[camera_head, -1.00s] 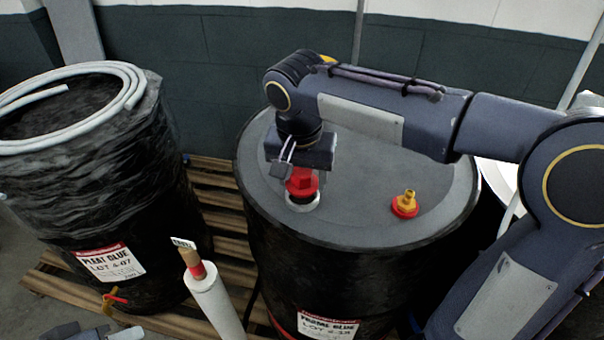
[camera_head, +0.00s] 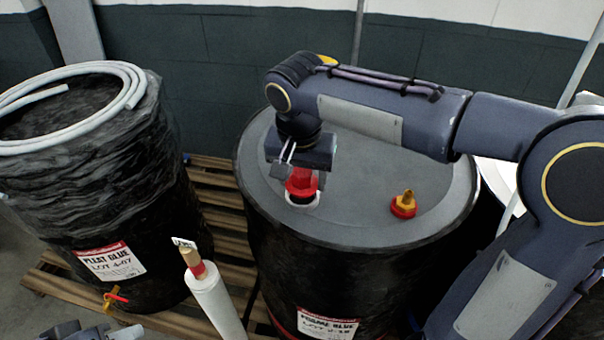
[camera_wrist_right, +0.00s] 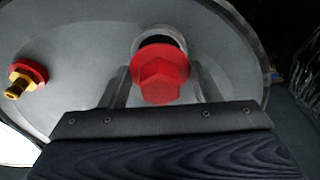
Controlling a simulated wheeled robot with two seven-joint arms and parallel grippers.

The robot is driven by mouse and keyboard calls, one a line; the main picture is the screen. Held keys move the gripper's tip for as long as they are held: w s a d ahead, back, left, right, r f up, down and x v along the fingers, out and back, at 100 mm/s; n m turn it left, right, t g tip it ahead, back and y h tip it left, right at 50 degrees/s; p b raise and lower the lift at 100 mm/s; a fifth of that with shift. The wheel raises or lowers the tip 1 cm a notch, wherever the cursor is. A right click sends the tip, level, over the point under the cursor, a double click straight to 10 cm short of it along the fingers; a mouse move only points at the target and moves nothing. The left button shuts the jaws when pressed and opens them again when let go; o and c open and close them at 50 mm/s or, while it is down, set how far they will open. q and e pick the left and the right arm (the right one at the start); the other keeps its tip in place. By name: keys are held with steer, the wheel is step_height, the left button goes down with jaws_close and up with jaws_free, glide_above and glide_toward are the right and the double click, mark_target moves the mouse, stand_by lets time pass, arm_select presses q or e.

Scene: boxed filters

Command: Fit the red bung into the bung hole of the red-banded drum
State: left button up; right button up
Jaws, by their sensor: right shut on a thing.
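The red bung (camera_head: 301,182), with a hex head, is held in my right gripper (camera_head: 303,172) just over the drum's lid. It also shows between the fingers in the right wrist view (camera_wrist_right: 162,78). The white-rimmed bung hole (camera_head: 304,202) is partly behind the bung; its dark opening (camera_wrist_right: 158,42) shows beyond the bung's edge in the wrist view, so the two look offset. I cannot tell whether they touch. The red-banded drum (camera_head: 370,225) is black with a grey lid. My left gripper (camera_head: 78,332) is only partly visible at the bottom left edge.
A brass fitting on a red base (camera_head: 404,204) stands on the lid's right side. A wrapped drum (camera_head: 95,190) with a coiled white hose (camera_head: 132,85) stands left. A white tube with a red-and-tan tip (camera_head: 212,300) rises in front. Wooden pallets (camera_head: 215,180) lie beneath.

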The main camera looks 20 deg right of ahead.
mark_target(302, 174)
stand_by(0.5)
steer(key=shift+f+b, duration=0.65)
steer(key=shift+f, duration=0.35)
steer(key=o, duration=1)
steer(key=shift+r, duration=0.1)
steer(key=shift+o, duration=0.2)
steer(key=shift+r, duration=0.1)
steer(key=r, duration=0.5)
steer(key=s+r, duration=0.1)
steer(key=r, duration=0.1)
steer(key=shift+a+r+p, duration=0.25)
steer(key=shift+a+p, duration=0.05)
steer(key=shift+p, duration=0.1)
